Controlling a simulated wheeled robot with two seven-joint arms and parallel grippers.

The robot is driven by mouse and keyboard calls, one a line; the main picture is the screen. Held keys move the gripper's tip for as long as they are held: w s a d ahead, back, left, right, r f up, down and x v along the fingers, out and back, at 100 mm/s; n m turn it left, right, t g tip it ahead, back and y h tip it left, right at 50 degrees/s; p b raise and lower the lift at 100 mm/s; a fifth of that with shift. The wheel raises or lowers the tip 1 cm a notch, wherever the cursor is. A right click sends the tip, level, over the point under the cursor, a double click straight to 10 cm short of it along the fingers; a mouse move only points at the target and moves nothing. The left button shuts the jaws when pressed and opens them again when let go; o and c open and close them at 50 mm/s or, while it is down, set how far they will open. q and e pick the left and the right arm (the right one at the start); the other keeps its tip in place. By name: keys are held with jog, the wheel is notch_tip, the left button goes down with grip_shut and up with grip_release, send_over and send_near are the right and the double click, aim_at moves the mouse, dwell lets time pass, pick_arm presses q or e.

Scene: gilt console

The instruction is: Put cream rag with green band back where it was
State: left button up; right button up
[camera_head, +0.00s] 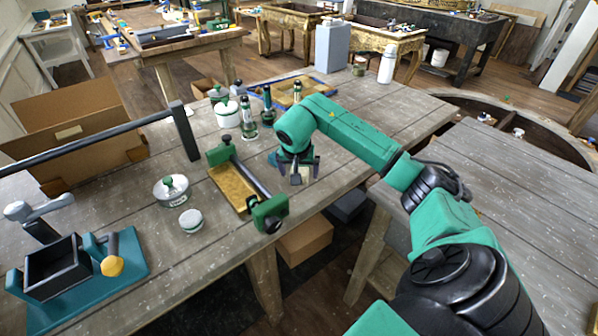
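I cannot make out a cream rag with a green band anywhere in the head view. My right gripper (299,174) is over the front part of the wooden workbench (345,125), just right of a green clamp (267,213). Its dark fingers stand apart. A small pale grey patch shows between them; I cannot tell whether it is part of the gripper or something else. The arm hides part of the bench behind it. My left gripper is not in view.
A blue-edged tray (283,94) lies behind. A cardboard box (75,135) and a teal-based tool (120,285) are at left. The bench's far right is fairly clear.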

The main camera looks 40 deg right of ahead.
jog(key=b+v, duration=0.1)
jog(key=v, duration=1)
jog(key=shift+r, duration=0.35)
jog(key=shift+s, duration=0.1)
